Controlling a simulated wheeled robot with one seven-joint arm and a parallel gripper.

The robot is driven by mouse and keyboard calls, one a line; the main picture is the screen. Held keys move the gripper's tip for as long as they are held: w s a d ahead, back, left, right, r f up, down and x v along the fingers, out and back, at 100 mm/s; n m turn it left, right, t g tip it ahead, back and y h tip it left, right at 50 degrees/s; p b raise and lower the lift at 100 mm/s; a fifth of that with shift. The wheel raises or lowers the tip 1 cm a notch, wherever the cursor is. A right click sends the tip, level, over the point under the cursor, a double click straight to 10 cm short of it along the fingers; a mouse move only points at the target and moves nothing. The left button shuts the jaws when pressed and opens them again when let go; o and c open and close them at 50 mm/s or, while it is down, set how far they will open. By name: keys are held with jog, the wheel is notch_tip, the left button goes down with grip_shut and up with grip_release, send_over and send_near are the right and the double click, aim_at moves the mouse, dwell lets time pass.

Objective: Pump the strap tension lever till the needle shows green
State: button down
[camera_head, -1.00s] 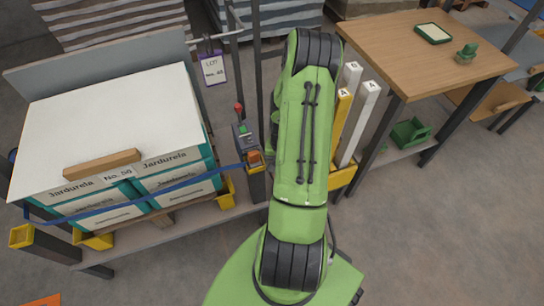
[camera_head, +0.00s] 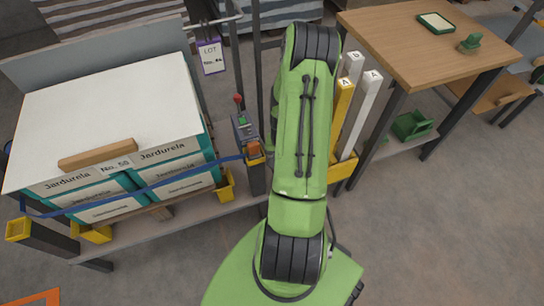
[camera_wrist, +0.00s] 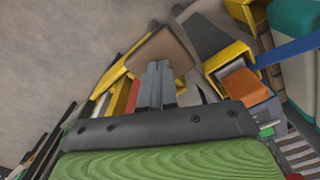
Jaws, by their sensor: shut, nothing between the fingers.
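The blue strap (camera_head: 150,187) runs across the stacked cartons to a dark post with an orange part (camera_head: 253,149) at its top. In the wrist view the orange part (camera_wrist: 247,86) sits in a yellow bracket beside the blue strap (camera_wrist: 295,49). A small box with a green button (camera_head: 243,121) and a red-knobbed stick (camera_head: 238,98) stands just behind the post. I cannot make out a gauge needle. My gripper (camera_wrist: 158,68) is shut and empty, left of the orange part and apart from it in the wrist view. My arm hides it in the head view.
Cartons (camera_head: 170,160) under a white sheet (camera_head: 110,105) stand on the left. Upright white and yellow posts (camera_head: 358,115) stand right of my arm, beside a wooden table (camera_head: 440,60). A brown panel (camera_wrist: 165,48) lies beyond my fingertips. Open floor is at lower right.

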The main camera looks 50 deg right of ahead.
notch_tip(320, 180, down, 7)
jog(key=b, duration=0.4)
notch_tip(320, 180, up, 10)
jog(key=p, duration=0.7)
jog(key=shift+f, duration=0.3)
jog(key=shift+w, duration=0.1)
